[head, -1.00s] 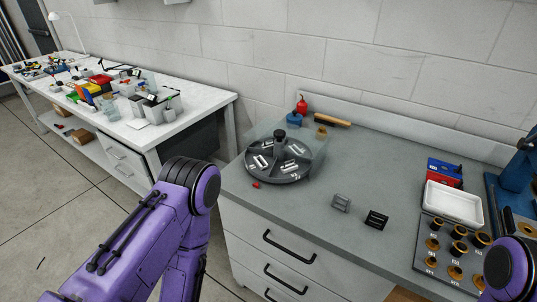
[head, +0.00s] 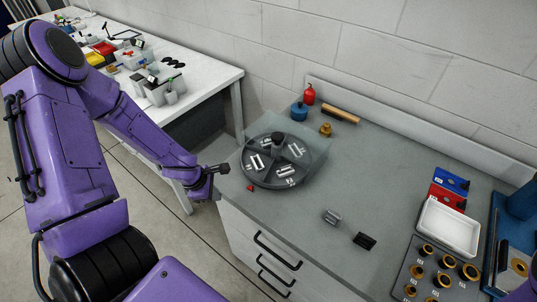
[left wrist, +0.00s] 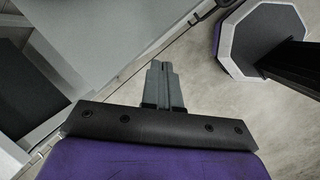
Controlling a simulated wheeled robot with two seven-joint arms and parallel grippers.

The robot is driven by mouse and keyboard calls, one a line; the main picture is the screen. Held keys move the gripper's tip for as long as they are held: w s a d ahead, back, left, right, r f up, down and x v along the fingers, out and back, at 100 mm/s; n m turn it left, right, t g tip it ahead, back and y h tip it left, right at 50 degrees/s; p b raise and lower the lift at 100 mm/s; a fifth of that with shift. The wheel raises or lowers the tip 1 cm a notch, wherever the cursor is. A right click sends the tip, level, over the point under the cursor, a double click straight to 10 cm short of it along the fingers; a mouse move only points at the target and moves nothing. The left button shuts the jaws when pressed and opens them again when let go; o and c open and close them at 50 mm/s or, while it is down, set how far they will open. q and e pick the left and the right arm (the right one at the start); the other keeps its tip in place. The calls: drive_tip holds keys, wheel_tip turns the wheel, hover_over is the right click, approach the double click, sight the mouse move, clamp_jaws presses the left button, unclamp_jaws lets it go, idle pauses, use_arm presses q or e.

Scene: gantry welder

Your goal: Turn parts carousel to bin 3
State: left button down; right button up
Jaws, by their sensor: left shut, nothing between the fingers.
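The parts carousel (head: 277,163) is a round dark grey tray with a central knob (head: 278,139). It sits on the left end of the grey counter, and pale labelled parts show in its compartments. A marking on its front rim is too small to read surely. A clear cover stands around its back. My left gripper (head: 224,169) is shut and empty, just left of the carousel by the counter's left edge, apart from it. Its closed fingers also show in the left wrist view (left wrist: 161,80), with the floor and counter edge below. My right gripper is not in view.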

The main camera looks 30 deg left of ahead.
sight(277, 174)
use_arm(q)
drive_tip(key=w+d+r+n+t+h, duration=0.3)
drive_tip(key=w+r+n+t+h, duration=0.15)
drive_tip(key=w+r, duration=0.25)
drive_tip(key=shift+y, duration=0.25)
drive_tip(key=b+x, duration=0.3)
drive_tip(key=b, duration=0.1)
drive_tip(key=a+f+b+x, duration=0.1)
drive_tip(key=b+x, duration=0.1)
drive_tip(key=shift+d+f, duration=0.15)
drive_tip(key=shift+d, duration=0.05)
drive_tip(key=b+x, duration=0.2)
drive_tip(key=x, duration=0.3)
drive_tip(key=shift+w+d+r, duration=0.1)
drive_tip(key=shift+d+r, duration=0.05)
drive_tip(key=shift+r, duration=0.1)
drive_tip(key=w, duration=0.1)
drive_tip(key=w+d, duration=0.1)
drive_tip(key=shift+w+d+r, duration=0.2)
drive_tip(key=shift+w+d, duration=0.1)
drive_tip(key=shift+d, duration=0.05)
drive_tip(key=shift+w+d+r, duration=0.1)
drive_tip(key=shift+w+d, duration=0.2)
drive_tip(key=shift+w, duration=0.15)
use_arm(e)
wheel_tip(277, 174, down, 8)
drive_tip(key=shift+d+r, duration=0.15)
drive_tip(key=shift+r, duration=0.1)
use_arm(q)
drive_tip(key=shift+s, duration=0.1)
